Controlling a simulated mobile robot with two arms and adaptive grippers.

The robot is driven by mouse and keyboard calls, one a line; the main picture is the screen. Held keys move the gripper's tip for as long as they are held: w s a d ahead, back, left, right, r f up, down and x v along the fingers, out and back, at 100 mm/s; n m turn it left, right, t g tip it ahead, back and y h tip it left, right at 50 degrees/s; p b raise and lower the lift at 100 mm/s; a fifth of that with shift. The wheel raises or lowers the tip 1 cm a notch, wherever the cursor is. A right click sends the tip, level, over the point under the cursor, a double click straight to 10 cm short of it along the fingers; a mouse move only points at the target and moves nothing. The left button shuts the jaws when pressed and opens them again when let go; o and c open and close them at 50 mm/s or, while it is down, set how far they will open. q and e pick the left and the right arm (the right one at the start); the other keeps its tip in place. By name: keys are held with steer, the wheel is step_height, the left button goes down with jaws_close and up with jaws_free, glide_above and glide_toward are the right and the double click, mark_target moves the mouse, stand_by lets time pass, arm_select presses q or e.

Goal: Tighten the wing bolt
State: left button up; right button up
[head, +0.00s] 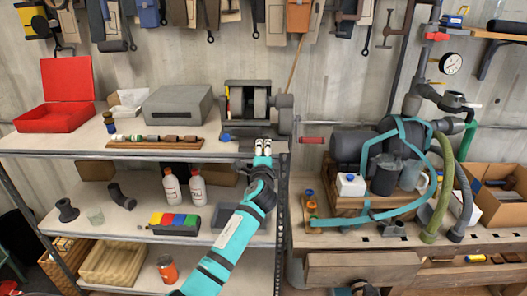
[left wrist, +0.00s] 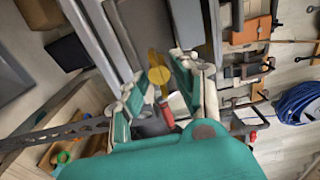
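A yellow piece with a rounded, flat head, which looks like the wing bolt (left wrist: 158,76), shows beyond the fingertips in the left wrist view. It sits beside grey metal parts. My left gripper (left wrist: 160,92) has its fingers apart, with the yellow piece seen in line with the gap. I cannot tell whether they touch. In the head view my left gripper (head: 262,147) is in front of the grey grinder-like machine (head: 284,114) on the upper shelf. The bolt cannot be made out there, perhaps hidden by the gripper. My right gripper is not clearly visible.
A grey case (head: 178,106), an open red box (head: 57,117) and a wooden strip with parts (head: 155,145) lie left on the shelf. A red handle (head: 312,140) juts out right of the machine. A strapped dark motor (head: 351,146) and hoses fill the right bench.

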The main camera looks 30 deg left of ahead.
arm_select(q)
steer(key=shift+s, duration=0.15)
steer(key=v, duration=1.1)
steer(key=shift+s+d, duration=0.2)
steer(key=shift+s, duration=0.15)
